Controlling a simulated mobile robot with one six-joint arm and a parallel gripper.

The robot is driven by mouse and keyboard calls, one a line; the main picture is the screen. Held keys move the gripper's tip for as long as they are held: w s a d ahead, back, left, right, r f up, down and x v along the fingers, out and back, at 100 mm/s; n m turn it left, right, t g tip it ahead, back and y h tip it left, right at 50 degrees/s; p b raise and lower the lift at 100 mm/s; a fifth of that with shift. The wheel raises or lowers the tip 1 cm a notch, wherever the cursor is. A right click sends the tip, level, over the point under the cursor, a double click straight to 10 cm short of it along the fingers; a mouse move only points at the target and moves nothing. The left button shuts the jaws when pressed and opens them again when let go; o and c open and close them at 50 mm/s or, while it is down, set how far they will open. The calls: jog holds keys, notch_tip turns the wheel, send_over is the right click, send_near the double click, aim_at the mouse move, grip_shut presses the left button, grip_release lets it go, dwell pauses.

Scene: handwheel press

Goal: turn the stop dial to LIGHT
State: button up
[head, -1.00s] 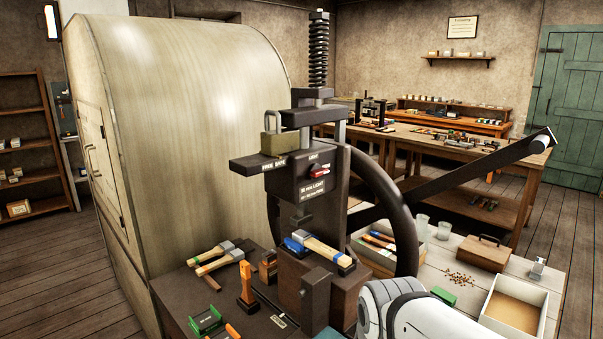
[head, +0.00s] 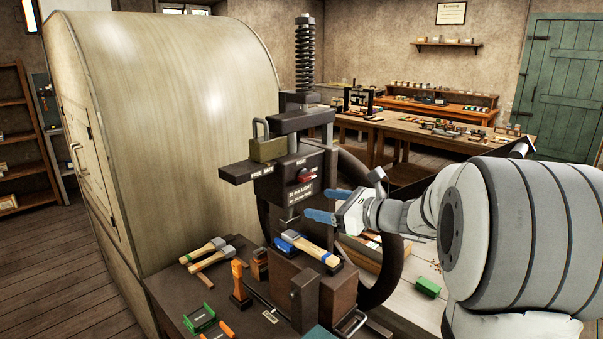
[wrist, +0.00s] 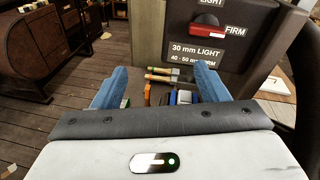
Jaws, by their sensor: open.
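The stop dial (head: 306,174) is a red knob on the dark front of the press head (head: 276,190).
A label plate (wrist: 197,53) reads 30 mm LIGHT, 40-50 mm FIRM. A brass padlock-shaped weight (head: 267,149) sits on the press arm. A wood-handled tool (head: 312,248) lies on the press bed below. The black handwheel (head: 386,270) stands behind my gripper. Several tools lie on the bench at left.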

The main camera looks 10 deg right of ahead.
aim_at(310, 177)
jog(key=w+d+r+m+t, duration=0.2)
jog(key=w+d+m+t, duration=0.1)
jog(key=d, duration=0.1)
jog(key=shift+h, duration=0.3)
jog(key=p+x, duration=0.2)
jog(key=x, duration=0.5)
jog(key=shift+a+r, duration=0.1)
jog(key=shift+a, duration=0.05)
jog(key=shift+w+a, duration=0.15)
jog(key=shift+w, duration=0.15)
jog(key=shift+c, duration=0.5)
